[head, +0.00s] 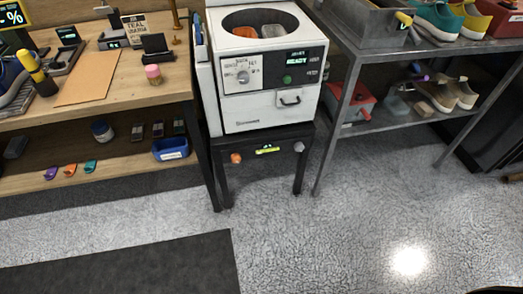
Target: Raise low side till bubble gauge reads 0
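A white machine (270,113) with a round open top stands on a black stand (254,175). A yellow-green bubble gauge (267,149) sits on the front rail of the stand; its bubble and reading are too small to tell. An orange knob (236,158) is on the rail left of the gauge, and a grey knob (299,147) is on the right. In the picture the rail slopes, with its left end lower, but the view is also tilted. Neither gripper is in view.
A wooden bench (115,95) with a lower shelf stands left of the machine. A grey metal rack (352,80) with shoes stands close on the right. The speckled floor (330,235) before the stand is clear. A dark mat (130,268) lies at front left.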

